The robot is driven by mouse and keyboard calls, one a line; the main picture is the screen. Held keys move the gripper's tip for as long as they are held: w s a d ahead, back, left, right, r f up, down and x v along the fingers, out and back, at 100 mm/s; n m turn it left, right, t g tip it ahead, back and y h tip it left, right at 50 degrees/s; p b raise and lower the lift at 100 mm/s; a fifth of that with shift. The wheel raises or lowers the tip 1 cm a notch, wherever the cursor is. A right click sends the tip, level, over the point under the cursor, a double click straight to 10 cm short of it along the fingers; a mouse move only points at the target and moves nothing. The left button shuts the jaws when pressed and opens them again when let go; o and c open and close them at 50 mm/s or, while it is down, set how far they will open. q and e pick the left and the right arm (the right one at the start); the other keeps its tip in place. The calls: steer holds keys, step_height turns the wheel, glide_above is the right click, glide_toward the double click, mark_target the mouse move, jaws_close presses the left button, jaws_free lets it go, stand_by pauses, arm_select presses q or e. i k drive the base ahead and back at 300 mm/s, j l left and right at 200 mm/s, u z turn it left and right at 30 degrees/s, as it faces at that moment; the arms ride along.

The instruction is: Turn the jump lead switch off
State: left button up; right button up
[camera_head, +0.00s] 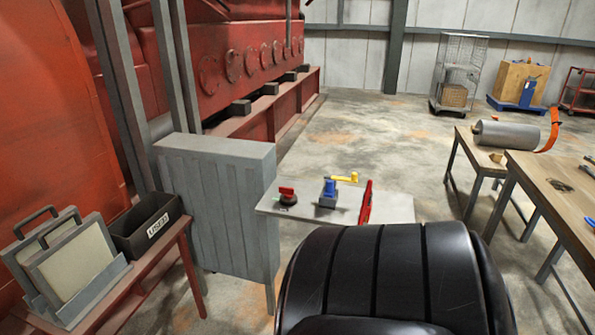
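A small grey table (395,205) stands in the middle of the view with several small items on it. A red knob on a dark round base (287,195) sits at its left end; it looks like a rotary switch. Beside it is a blue block on a dark base (329,193), with a yellow lever-like part (345,178) behind it. No label shows which is the jump lead switch, and on or off cannot be read. Neither of my grippers is in view.
A grey ribbed cabinet (215,205) stands close left of the small table. A red bench (150,275) at the left holds a black "USED" bin (150,222) and framed panels (75,262). Wooden workbenches (555,190) stand at right.

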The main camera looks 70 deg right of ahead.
mark_target(289, 192)
steer(key=z, duration=0.5)
steer(key=j+z, duration=0.15)
steer(key=z, duration=0.8)
steer(key=j+z, duration=0.15)
steer(key=z, duration=0.8)
